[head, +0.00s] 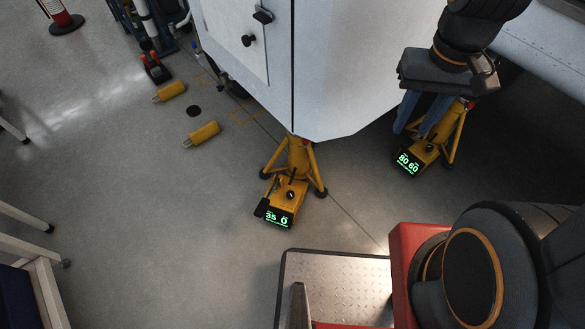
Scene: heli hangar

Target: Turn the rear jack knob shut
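Two yellow tripod jacks stand on the floor under a large pale body. The middle jack (297,160) has a dark round knob (290,195) above a green-lit display (278,217) reading 35 and 0. The right jack (449,134) has a display (408,163) reading 80 and 60, with a small knob (428,148) near it. My gripper (411,132) comes down from the upper right, its two blue-grey fingers apart, in front of or above the right jack. I cannot tell whether it touches the jack. No label shows which jack is the rear one.
The pale body (340,60) overhangs both jacks. Yellow cylinders (202,134) lie on the floor at the left. A white-framed table or cart (38,265) stands at the lower left. Open floor lies left of the middle jack.

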